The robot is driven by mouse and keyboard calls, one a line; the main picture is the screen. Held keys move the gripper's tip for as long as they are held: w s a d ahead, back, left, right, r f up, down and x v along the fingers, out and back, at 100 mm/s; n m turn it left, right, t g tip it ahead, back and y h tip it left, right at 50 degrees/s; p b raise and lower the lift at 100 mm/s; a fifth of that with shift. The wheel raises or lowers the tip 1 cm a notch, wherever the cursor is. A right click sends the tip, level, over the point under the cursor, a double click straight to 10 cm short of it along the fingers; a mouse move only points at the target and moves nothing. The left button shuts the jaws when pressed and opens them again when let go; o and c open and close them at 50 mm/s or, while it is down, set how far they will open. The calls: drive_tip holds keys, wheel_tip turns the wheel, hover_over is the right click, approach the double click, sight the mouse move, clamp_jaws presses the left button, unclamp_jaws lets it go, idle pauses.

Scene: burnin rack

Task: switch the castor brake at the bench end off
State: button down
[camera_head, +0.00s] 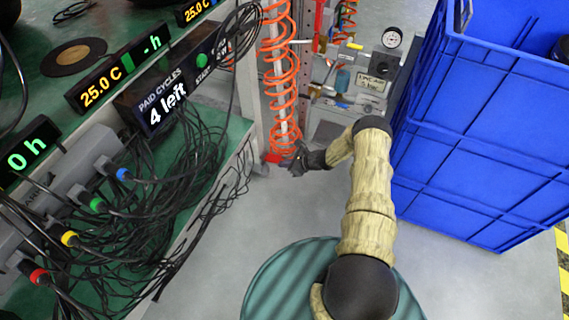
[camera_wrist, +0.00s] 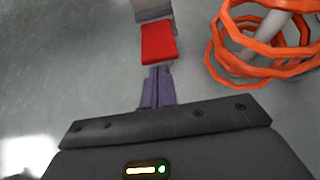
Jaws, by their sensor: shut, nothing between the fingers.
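The castor brake is a red pedal (camera_wrist: 158,43) low near the floor. In the head view it is a small red patch (camera_head: 273,158) at the foot of the bench end, beside the orange coil. My gripper (camera_wrist: 157,72) is shut and empty, with its fingertips at the near edge of the red pedal in the wrist view. I cannot tell whether they touch it. In the head view my gripper (camera_head: 296,160) is low by the bench leg, just right of the pedal. A grey castor part (camera_wrist: 152,10) shows behind the pedal.
An orange coiled hose (camera_wrist: 262,40) hangs around a pale post right of the pedal. Black cables (camera_head: 185,165) drape over the green bench (camera_head: 235,140) at left. Blue crates (camera_head: 470,140) stand at right.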

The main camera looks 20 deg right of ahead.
drive_tip(key=s+d+r+p, duration=0.2)
drive_tip(key=s+d+p, duration=0.1)
drive_tip(key=s+d, duration=0.2)
drive_tip(key=shift+s+d+r, duration=0.25)
drive_tip(key=shift+s+d, duration=0.15)
drive_tip(key=shift+d, duration=0.7)
